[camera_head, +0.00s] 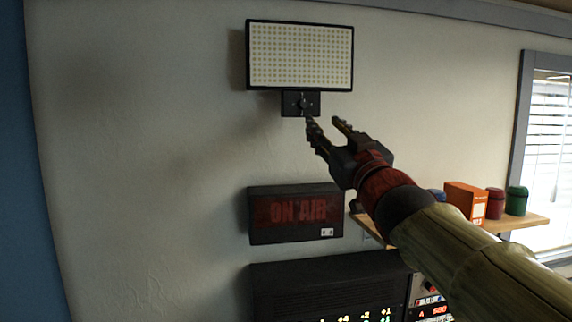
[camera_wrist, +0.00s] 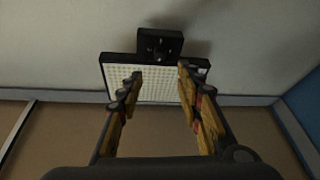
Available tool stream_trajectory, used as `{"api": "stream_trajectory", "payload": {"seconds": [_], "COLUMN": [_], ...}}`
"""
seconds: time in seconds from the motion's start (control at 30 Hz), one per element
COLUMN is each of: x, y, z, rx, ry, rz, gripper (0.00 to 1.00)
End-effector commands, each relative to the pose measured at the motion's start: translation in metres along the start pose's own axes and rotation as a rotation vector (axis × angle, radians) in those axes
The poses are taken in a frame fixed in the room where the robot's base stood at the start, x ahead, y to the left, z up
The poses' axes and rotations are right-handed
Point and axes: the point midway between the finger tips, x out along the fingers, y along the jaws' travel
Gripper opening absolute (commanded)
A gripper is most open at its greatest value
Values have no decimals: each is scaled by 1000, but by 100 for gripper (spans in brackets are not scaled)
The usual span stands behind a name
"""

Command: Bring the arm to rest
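My gripper (camera_head: 326,122) is at the end of my raised arm, which reaches in from the lower right in the head view. Its two fingers are apart with nothing between them. The fingertips are just below a small black box with a knob (camera_head: 301,103), under a lit-style dotted panel (camera_head: 300,55) on the wall. I cannot tell whether a fingertip touches the box. In the wrist view my gripper (camera_wrist: 158,78) shows open fingers, with the panel (camera_wrist: 155,85) and the black box (camera_wrist: 158,42) beyond them.
A dark "ON AIR" sign (camera_head: 296,213) hangs on the wall below. A black rack unit (camera_head: 320,285) with lit controls is under it. A wooden shelf (camera_head: 527,220) holds an orange box (camera_head: 466,201), a red canister (camera_head: 495,203) and a green canister (camera_head: 516,201). A window is at the right.

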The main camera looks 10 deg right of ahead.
Motion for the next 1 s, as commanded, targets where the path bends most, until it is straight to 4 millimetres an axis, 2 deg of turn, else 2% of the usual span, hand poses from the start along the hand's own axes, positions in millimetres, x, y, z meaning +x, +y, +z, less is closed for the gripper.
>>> {"api": "stream_trajectory", "payload": {"seconds": [0.07,0.17,0.27,0.3,0.37,0.5,0.6,0.67,0.8,0.87,1.0], "x": [0,-3,-18,-30,-52,-116,-167,-200,-279,-314,-396], "y": [3,15,27,31,34,26,14,4,-23,-36,-70], "z": [8,38,96,121,156,232,279,306,358,377,420], "rx": [-22,-42,-43,-40,-34,-12,9,24,60,77,120], "ry": [-28,-128,-296,-371,-481,-716,-869,-958,-1148,-1224,-1384], "rz": [12,56,108,127,151,177,177,171,143,125,75], "gripper": [36,36,36,36,36,36,36,36,36,36,36]}}
